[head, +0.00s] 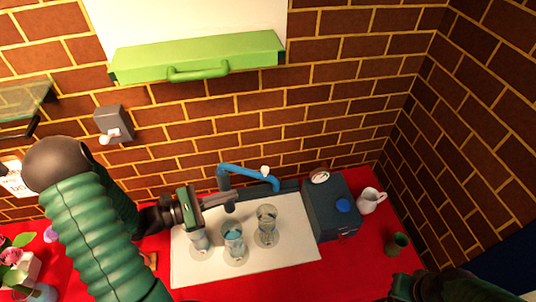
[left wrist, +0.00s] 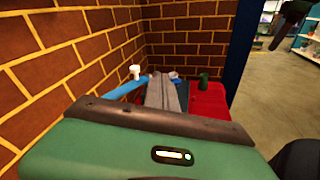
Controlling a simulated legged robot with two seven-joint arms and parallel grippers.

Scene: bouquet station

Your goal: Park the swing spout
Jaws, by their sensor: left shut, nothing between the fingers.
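The blue swing spout (head: 240,168) stands behind the white mat and reaches right from its post, its end bent down; a white knob (head: 265,171) sits on its arm. In the left wrist view the spout (left wrist: 126,88) shows at the left of the fingers, with the knob (left wrist: 135,72) above it. My left gripper (head: 234,197) is shut and empty, beside the post's lower part, below the spout arm in the picture; I cannot tell whether it touches. Its fingers show in the left wrist view (left wrist: 165,88). My right gripper (head: 408,287) is partly in view at the lower right, dark and unclear.
Three glass vessels (head: 233,240) stand on the white mat (head: 300,250), close below my left gripper. A green-handled hatch (head: 200,60) hangs above.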

